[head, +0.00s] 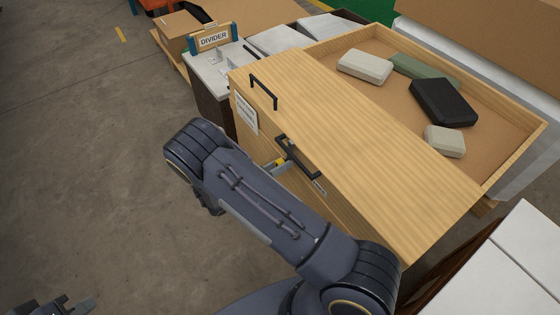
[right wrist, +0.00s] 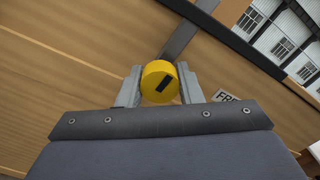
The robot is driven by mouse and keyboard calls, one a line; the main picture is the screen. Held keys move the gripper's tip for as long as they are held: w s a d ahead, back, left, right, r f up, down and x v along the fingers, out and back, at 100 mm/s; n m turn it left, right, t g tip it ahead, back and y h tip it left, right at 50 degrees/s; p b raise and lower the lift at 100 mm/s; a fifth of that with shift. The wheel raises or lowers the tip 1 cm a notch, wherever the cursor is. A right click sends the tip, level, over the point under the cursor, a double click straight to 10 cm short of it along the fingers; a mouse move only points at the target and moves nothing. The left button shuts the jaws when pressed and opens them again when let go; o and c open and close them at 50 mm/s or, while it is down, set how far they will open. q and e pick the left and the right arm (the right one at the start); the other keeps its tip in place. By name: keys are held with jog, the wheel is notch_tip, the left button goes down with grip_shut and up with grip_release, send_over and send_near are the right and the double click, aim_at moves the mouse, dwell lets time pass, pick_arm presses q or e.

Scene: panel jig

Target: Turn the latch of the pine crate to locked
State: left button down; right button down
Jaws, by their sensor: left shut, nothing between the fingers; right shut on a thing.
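The pine crate (head: 350,150) stands at centre right, with black handles along its near side. The latch's yellow knob (head: 280,162) shows as a small yellow patch on that side, mostly behind my right arm. In the right wrist view the round yellow knob (right wrist: 152,91) has a slanting black mark, and a grey bar runs behind it. My right gripper (right wrist: 160,82) is shut on the knob, one finger on each side. A label (right wrist: 228,96) reading "FRE…" is partly hidden beside it. My left gripper (head: 78,306) is shut and empty at the lower left, partly cut off.
Several white, green and black blocks (head: 443,101) lie in the crate's open part. A bench with a "DIVIDER" sign (head: 214,39) stands behind left. A white surface (head: 510,270) lies at lower right. The floor at left is clear.

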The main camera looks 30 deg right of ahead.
jog(key=shift+w+r+n+p, duration=0.15)
jog(key=shift+n+p, duration=0.4)
jog(key=shift+n, duration=1.15)
jog(key=shift+r, duration=0.1)
jog(key=c, duration=1)
grip_release()
jog(key=shift+a, duration=0.2)
jog(key=a, duration=0.7)
jog(key=shift+s+a, duration=0.25)
jog(key=shift+s, duration=0.1)
